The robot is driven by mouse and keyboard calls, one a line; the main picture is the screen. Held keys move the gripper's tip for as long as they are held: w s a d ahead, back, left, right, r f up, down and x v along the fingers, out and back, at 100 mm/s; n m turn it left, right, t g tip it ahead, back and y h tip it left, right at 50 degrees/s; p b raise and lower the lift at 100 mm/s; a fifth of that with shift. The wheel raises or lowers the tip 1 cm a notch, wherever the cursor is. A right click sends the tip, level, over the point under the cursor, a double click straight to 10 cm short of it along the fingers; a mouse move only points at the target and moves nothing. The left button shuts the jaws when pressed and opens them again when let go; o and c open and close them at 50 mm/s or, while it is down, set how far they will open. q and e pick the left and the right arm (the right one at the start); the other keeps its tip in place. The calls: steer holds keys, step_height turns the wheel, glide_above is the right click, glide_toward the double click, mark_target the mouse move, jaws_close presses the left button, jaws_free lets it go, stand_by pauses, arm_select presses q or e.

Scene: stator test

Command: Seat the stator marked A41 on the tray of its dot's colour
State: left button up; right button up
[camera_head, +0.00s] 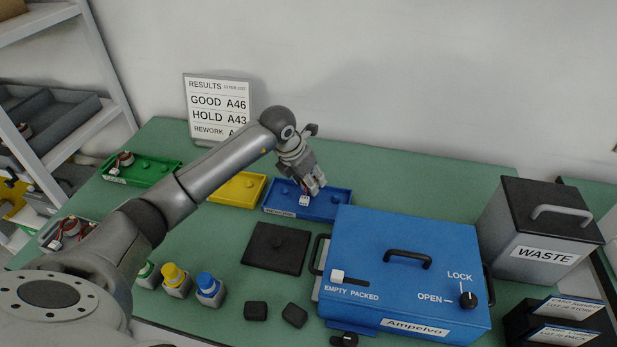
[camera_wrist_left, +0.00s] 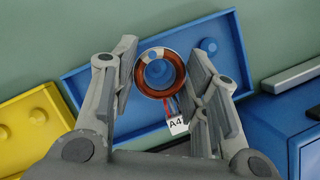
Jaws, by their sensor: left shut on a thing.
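My left gripper (camera_head: 313,188) is over the blue tray (camera_head: 338,209), shut on a stator. A blue peg (camera_wrist_left: 158,73) of the tray shows through the ring's opening. I cannot tell whether the ring touches the tray. The tag (camera_head: 304,201) also shows in the head view. My right gripper is out of view.
A yellow tray (camera_head: 237,190) and a green tray (camera_head: 160,168) bearing a stator (camera_head: 124,159) stand left. The results board (camera_head: 217,88) shows GOOD A46, HOLD A43; its rework line is partly hidden. A blue case (camera_head: 400,260) stands close in front, right of a black mat (camera_head: 275,250).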

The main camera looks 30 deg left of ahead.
arm_select(q)
steer(key=shift+f, duration=0.2)
steer(key=shift+f+b, duration=0.75)
steer(key=shift+b, duration=0.05)
steer(key=shift+f, duration=0.1)
steer(key=shift+f+b, duration=0.25)
steer(key=shift+b, duration=0.05)
steer(key=o, duration=0.9)
steer(key=shift+r, duration=0.15)
